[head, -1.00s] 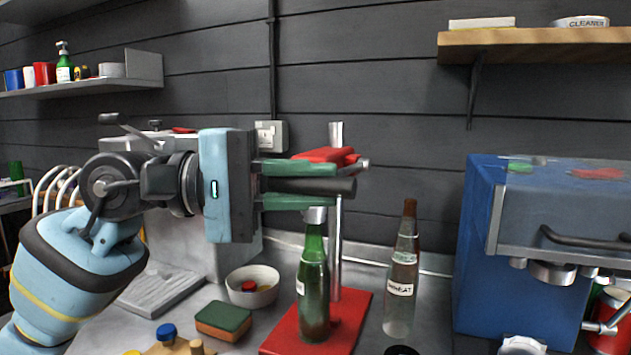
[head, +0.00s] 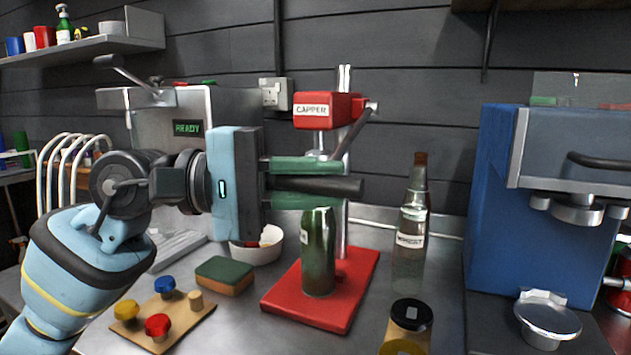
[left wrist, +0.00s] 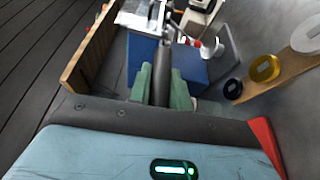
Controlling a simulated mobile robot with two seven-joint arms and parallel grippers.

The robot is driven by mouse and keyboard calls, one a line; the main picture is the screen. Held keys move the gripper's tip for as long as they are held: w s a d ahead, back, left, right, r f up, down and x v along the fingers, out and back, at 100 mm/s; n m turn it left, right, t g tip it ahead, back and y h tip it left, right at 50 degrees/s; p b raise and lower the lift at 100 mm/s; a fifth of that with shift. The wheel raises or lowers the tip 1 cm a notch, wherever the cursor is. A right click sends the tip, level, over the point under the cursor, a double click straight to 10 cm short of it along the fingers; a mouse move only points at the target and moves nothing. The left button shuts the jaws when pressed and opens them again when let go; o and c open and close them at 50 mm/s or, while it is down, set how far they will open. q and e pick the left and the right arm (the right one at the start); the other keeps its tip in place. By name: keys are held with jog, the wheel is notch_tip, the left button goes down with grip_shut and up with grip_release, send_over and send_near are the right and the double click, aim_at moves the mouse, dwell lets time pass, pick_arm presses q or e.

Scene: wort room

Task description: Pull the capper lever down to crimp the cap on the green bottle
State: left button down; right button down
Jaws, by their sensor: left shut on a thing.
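The red capper (head: 313,110), labelled CAPPER, sits on a metal post above a red base (head: 325,318). Its lever (head: 352,135) slants down from the right of the capper head to behind my gripper. My left gripper (head: 312,185) is shut around the lever's black grip (head: 345,187), which sticks out past its green fingers; the grip also shows between the fingers in the left wrist view (left wrist: 162,75). The green bottle (head: 319,265) stands upright on the base under the capper. Its neck and cap are hidden behind the gripper. My right gripper is out of view.
A clear bottle (head: 409,240) stands right of the base. A sponge (head: 225,275), a white bowl (head: 262,248) and a board with coloured knobs (head: 165,318) lie to the left.

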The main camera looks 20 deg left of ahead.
pick_arm(q)
jog(key=shift+w+f, duration=0.1)
jog(key=shift+f, duration=0.25)
jog(key=c, duration=1.3)
grip_release()
jog(key=shift+r, duration=0.1)
jog(key=shift+b+v, duration=0.6)
jog(key=shift+v, duration=3.35)
